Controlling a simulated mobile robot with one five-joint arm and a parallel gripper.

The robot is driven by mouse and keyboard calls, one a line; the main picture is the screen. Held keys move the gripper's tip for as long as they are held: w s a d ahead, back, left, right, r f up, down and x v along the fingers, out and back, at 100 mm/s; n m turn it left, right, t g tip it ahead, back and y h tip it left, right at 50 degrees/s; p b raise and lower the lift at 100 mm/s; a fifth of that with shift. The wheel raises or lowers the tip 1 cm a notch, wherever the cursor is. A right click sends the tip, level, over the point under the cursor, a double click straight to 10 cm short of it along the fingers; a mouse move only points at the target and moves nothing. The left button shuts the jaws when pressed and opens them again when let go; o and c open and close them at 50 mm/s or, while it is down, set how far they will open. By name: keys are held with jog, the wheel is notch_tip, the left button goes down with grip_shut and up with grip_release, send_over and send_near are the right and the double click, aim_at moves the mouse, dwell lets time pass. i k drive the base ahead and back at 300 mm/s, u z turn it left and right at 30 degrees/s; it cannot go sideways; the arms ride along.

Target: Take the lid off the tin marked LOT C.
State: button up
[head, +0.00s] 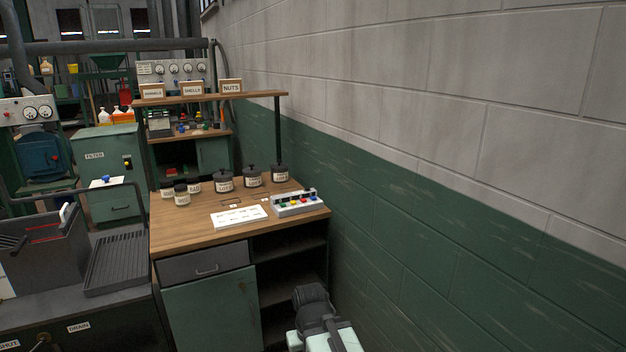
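Three grey tins with dark knobbed lids stand upright in a row at the back of the wooden bench: a left tin (223,183), a middle tin (252,178) and a right tin (280,174). Each has a pale label, too small to read, so I cannot tell which one is LOT C. All three lids appear to be on. Part of my arm shows low in the head view, in front of the bench and well below the tins. My gripper itself is not in view.
A white card (238,216) and a tray of coloured pieces (297,203) lie in front. A shelf (220,96) with labelled boxes overhangs the bench's back. The wall (420,210) runs close along the right.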

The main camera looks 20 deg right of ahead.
aim_at(222, 175)
jog(key=z, duration=0.2)
jog(key=i, duration=1)
jog(key=u, duration=0.05)
